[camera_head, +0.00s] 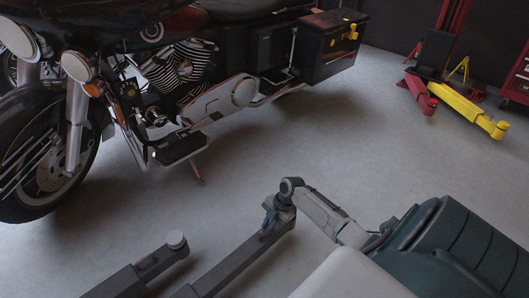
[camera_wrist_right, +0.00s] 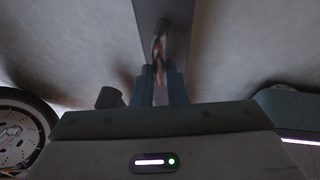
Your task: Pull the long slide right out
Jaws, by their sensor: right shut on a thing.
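The long slide (camera_head: 240,255) is a dark grey straight bar running from the bottom edge up to the right in the head view. In the right wrist view its grey bar (camera_wrist_right: 178,28) runs up from the fingers, with a curved coppery handle (camera_wrist_right: 158,45) in front of it. My right gripper (camera_head: 275,212) is at the slide's far end in the head view. In the wrist view its two dark fingers (camera_wrist_right: 160,88) are shut on the handle. The slide's near end is cut off by the picture edge. My left gripper is out of view.
A shorter dark arm with a round pad (camera_head: 176,239) lies left of the slide. A black motorcycle (camera_head: 190,75) stands beyond on its kickstand. Red and yellow lift arms (camera_head: 465,112) lie at the back right. The grey floor (camera_head: 370,140) between is clear.

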